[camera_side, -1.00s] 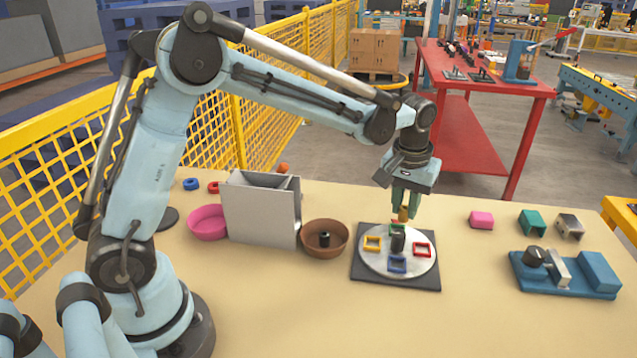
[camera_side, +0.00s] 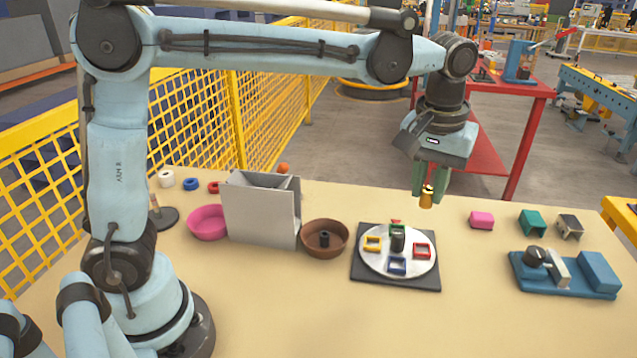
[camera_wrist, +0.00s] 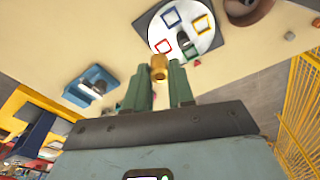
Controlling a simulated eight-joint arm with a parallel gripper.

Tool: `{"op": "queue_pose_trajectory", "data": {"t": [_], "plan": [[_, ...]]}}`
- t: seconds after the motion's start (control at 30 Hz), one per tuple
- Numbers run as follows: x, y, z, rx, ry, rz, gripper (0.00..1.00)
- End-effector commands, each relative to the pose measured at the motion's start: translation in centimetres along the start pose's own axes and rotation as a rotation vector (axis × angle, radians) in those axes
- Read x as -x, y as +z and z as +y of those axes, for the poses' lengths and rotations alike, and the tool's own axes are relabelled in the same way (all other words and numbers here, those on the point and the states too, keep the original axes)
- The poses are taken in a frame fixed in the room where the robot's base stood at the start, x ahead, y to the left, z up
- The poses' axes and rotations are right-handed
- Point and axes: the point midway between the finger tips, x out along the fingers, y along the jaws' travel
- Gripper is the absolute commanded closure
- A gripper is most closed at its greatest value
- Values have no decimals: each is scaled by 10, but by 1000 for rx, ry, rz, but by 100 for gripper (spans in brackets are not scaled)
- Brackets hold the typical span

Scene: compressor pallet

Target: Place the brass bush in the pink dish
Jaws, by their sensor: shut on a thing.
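The brass bush (camera_side: 427,196) is a small golden cylinder held between the green fingers of my gripper (camera_side: 429,186). It hangs in the air above and to the right of the round turntable. In the wrist view the bush (camera_wrist: 158,68) sticks out past the fingertips of my gripper (camera_wrist: 167,76). The pink dish (camera_side: 208,222) is a round bowl on the table at the left, beside a grey upright box. Its inside looks empty from here. The wrist view does not show the pink dish.
A turntable (camera_side: 370,262) bears coloured square frames and a dark cylinder. A blue fixture (camera_side: 565,275) and small blocks lie at the right. The front table is clear.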

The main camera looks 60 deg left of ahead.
Motion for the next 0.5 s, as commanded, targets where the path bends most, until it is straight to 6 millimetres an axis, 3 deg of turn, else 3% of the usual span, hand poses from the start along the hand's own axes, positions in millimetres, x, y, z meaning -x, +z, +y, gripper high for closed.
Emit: {"op": "queue_pose_trajectory", "data": {"t": [0.27, 0.37, 0.5], "plan": [[3, -21, -62, 139, -17, 0, 100], [4, -27, -94, 210, -26, 0, 100], [6, -32, -152, 340, -41, 0, 100]]}}
